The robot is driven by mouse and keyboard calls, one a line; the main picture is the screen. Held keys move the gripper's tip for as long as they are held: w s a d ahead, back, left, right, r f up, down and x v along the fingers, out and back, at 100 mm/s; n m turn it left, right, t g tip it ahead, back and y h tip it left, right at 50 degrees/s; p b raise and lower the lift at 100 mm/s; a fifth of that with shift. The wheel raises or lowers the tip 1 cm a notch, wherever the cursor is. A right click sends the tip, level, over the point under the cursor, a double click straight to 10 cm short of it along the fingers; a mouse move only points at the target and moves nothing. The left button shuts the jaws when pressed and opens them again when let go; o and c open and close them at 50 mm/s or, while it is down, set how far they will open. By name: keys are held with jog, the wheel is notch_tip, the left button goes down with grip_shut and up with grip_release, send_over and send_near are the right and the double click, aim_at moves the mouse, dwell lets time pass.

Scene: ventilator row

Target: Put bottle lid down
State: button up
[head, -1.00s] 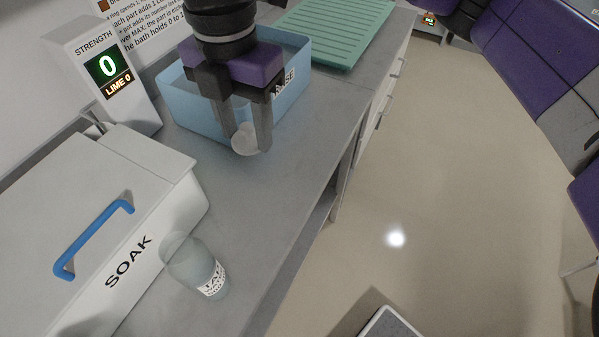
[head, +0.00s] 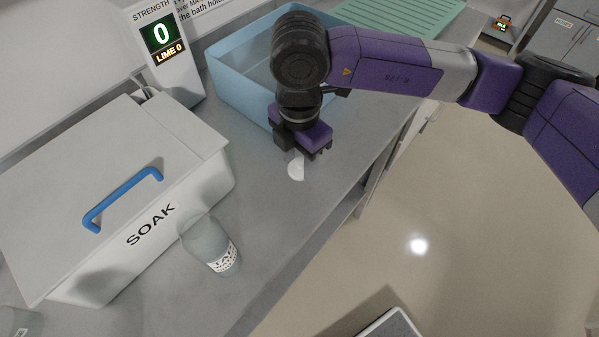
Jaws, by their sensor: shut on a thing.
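The bottle lid (head: 296,170) is a small white round piece at the underside of my gripper (head: 301,160). It is low, close to the grey counter in front of the blue bin; I cannot tell whether it touches the counter. My gripper points down and is shut on the lid, and its fingers are largely hidden from this angle. The clear bottle (head: 210,245) with a white printed label stands on the counter in front of the soak box, apart from the gripper. Its top looks uncovered.
The white SOAK box (head: 120,200) with a blue handle fills the left. A strength display (head: 165,45) reads 0 behind it. The blue bin (head: 240,88) stands behind my gripper, with a green ribbed mat (head: 440,14) beyond. Bare counter (head: 280,225) lies between bottle and gripper.

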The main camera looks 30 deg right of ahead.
aim_at(299, 170)
jog(key=shift+f, duration=2.85)
jog(key=shift+f, duration=0.2)
jog(key=o, duration=1.3)
jog(key=shift+r, duration=0.15)
notch_tip(299, 170, up, 12)
jog(key=shift+r+b, duration=0.1)
jog(key=shift+b, duration=0.45)
jog(key=shift+s, duration=0.1)
